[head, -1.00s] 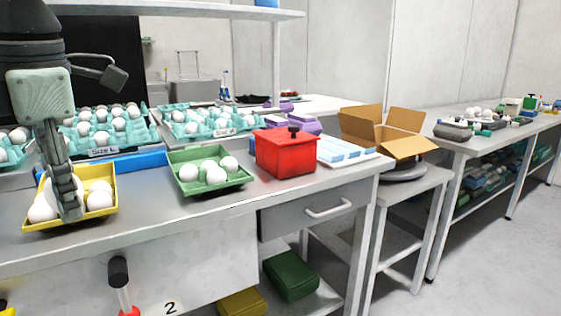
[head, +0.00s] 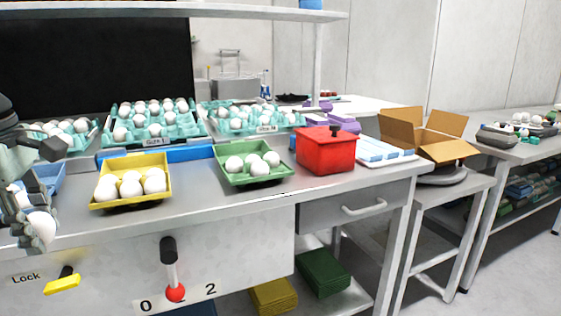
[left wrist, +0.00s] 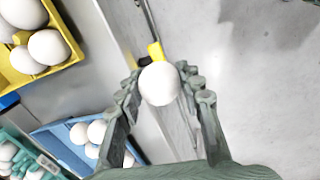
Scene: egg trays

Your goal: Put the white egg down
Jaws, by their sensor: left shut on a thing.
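A white egg (head: 42,224) is held between the fingers of my left gripper (head: 36,236) at the far left of the head view. In the left wrist view the egg (left wrist: 159,84) sits between the two fingers. The gripper is in front of and left of the yellow tray (head: 133,204), near the front edge of the bench. A blue tray (head: 58,181) with white eggs is partly hidden behind the gripper. It also shows below left in the left wrist view (left wrist: 60,138). My right gripper is out of view.
A green tray (head: 257,180) with several eggs and a red box (head: 325,154) stand farther right on the bench (head: 225,200). Teal egg trays (head: 155,138) line the back. A red-knobbed lever (head: 172,270) and a yellow lock handle (head: 62,285) are on the bench front.

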